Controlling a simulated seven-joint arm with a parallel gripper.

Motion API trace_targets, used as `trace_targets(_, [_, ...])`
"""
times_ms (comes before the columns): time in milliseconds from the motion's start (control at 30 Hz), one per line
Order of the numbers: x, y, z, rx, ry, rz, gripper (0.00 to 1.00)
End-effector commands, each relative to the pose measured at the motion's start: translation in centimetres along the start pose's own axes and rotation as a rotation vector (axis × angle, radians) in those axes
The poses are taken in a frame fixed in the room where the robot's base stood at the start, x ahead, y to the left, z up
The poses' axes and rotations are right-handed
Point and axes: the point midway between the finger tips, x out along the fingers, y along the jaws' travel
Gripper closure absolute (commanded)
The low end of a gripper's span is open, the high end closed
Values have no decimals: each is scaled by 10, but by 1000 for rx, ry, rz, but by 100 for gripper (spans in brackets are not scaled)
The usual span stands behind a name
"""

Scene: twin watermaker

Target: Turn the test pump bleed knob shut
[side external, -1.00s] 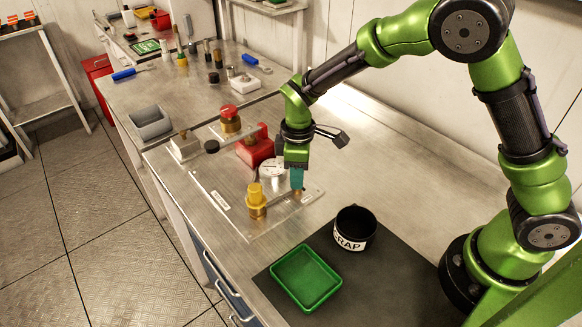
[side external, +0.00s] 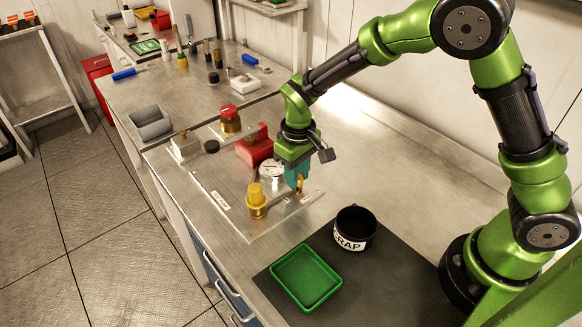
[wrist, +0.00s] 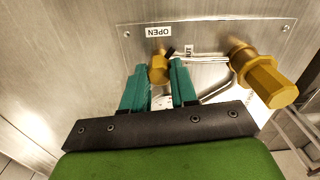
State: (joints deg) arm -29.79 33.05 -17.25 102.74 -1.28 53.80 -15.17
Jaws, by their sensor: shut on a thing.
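The bleed knob (wrist: 158,68), a small brass-coloured knob, stands on the metal test pump plate (wrist: 215,42) beside an OPEN label (wrist: 158,31). My gripper (wrist: 160,75) has its teal fingers on either side of the knob, shut on it. In the side view my gripper (side external: 298,183) points down at the plate's right end, and a bit of the knob (side external: 300,186) shows by the fingertips. A second small label (wrist: 189,49) is partly hidden and hard to read.
A larger yellow knob (side external: 257,200) stands close left of my gripper. A round gauge (side external: 270,169) and a red block (side external: 255,150) are behind. A black SCRAP pot (side external: 355,230) and a green tray (side external: 306,278) stand in front. The bench to the right is clear.

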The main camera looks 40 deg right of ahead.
Motion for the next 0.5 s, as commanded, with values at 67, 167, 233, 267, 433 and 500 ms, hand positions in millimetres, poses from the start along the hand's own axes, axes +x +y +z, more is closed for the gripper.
trace_targets(67, [0, 0, 0, 74, 0, 0, 100])
trace_targets(167, [0, 0, 0, 169, 0, 0, 100])
trace_targets(233, [0, 0, 0, 236, 0, 0, 100])
trace_targets(267, [0, 0, 0, 265, 0, 0, 100])
trace_targets(433, [0, 0, 0, 426, 0, 0, 100])
trace_targets(500, [0, 0, 0, 491, 0, 0, 100])
